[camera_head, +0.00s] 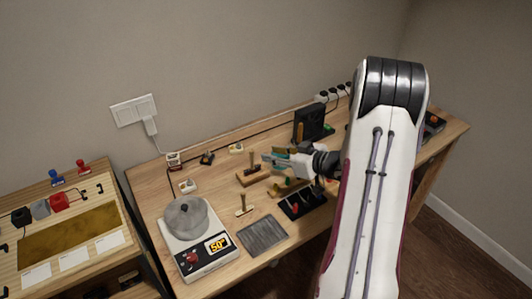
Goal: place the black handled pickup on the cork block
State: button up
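A small dark piece with an upright handle (207,158) sits at the back left of the workbench; it looks like the black handled pickup, but it is too small to be sure. A brown block (251,179) with an upright piece on it lies mid-bench; I cannot tell whether it is the cork block. My gripper (268,159) points left over the middle of the bench, above and right of the brown block and apart from the dark piece. Its fingers are small and overlap teal-coloured shapes, so its opening and any hold are unclear.
A scale (203,255) with a round grey pot (186,218) stands front left, with a dark grey mat (262,236) beside it. A black tray (302,204) lies below my gripper. Small pale pieces (188,186) lie about. My arm hides the bench's right part.

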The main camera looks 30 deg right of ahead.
jog(key=shift+s+d+r, duration=0.1)
jog(key=shift+s+r, duration=0.15)
jog(key=shift+s, duration=0.35)
notch_tip(320, 180, up, 10)
jog(key=w+g+h, duration=0.1)
jog(key=w+h, duration=0.1)
jog(key=h, duration=0.3)
jog(key=s+a+r+m+g+h, duration=0.2)
jog(key=s+a+r, duration=0.4)
jog(key=r, duration=0.2)
jog(key=s+a+g+y, duration=0.1)
jog(key=s+a+g, duration=0.1)
jog(key=s+a, duration=0.8)
jog(key=s+a+m+g+y, duration=0.1)
jog(key=s+a+g+y, duration=0.1)
jog(key=s+a, duration=0.8)
jog(key=s, duration=0.6)
jog(key=shift+a+f+g, duration=0.2)
jog(key=shift+a+g, duration=0.1)
jog(key=shift+a, duration=0.1)
